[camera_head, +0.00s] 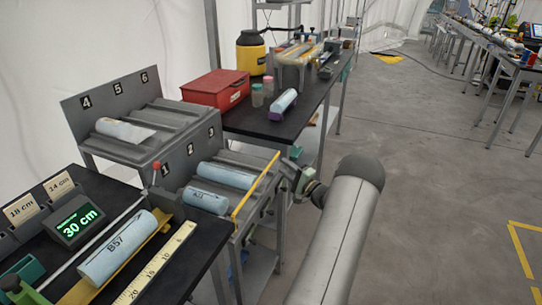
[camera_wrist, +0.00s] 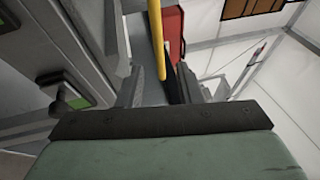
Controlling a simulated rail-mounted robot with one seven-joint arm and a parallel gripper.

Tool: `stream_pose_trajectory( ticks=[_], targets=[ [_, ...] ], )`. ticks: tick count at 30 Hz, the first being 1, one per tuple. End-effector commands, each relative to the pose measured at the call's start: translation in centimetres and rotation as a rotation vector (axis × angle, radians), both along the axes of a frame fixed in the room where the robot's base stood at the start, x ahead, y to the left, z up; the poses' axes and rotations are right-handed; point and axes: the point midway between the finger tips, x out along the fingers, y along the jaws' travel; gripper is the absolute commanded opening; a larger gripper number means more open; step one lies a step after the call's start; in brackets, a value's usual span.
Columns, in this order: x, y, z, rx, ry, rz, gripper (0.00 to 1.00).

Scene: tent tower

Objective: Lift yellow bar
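The yellow bar (camera_head: 256,186) lies slanted along the front edge of the grey rack with slots 1 to 3. My gripper (camera_head: 287,174) is just right of the bar's upper part in the head view, where its fingers are too small to read clearly. In the wrist view the bar (camera_wrist: 158,40) comes down from the top edge and ends between the two fingertips (camera_wrist: 172,90). The fingers stand wide apart, with a visible gap on each side of the bar. I cannot tell how deep the bar sits between them.
The rack (camera_head: 222,174) holds blue cylinders (camera_head: 226,176) behind the bar. A cylinder marked B57 (camera_head: 117,247) lies on the front table beside a ruler (camera_head: 155,265). A red toolbox (camera_head: 215,91) stands on the back table.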

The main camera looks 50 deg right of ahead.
Motion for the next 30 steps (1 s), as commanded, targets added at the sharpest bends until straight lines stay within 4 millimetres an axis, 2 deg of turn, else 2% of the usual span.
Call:
stream_pose_trajectory(
  ticks=[1,6,12,24,25,28,30],
  targets=[
    [1.2,-0.1,0.3,-0.002,-0.001,0.003,0.32],
    [4.5,-0.5,0.9,0.0,0.0,0.002,0.32],
    [7.1,-0.8,1.3,0.0,0.001,0.002,0.32],
    [7.9,-1.0,1.5,0.001,0.001,0.0,0.32],
    [7.9,-1.0,1.5,0.001,0.001,0.0,0.3],
    [7.9,-1.0,1.5,0.0,0.001,0.0,0.02],
    [7.9,-1.0,1.5,0.0,0.001,0.0,0.0]
  ],
)
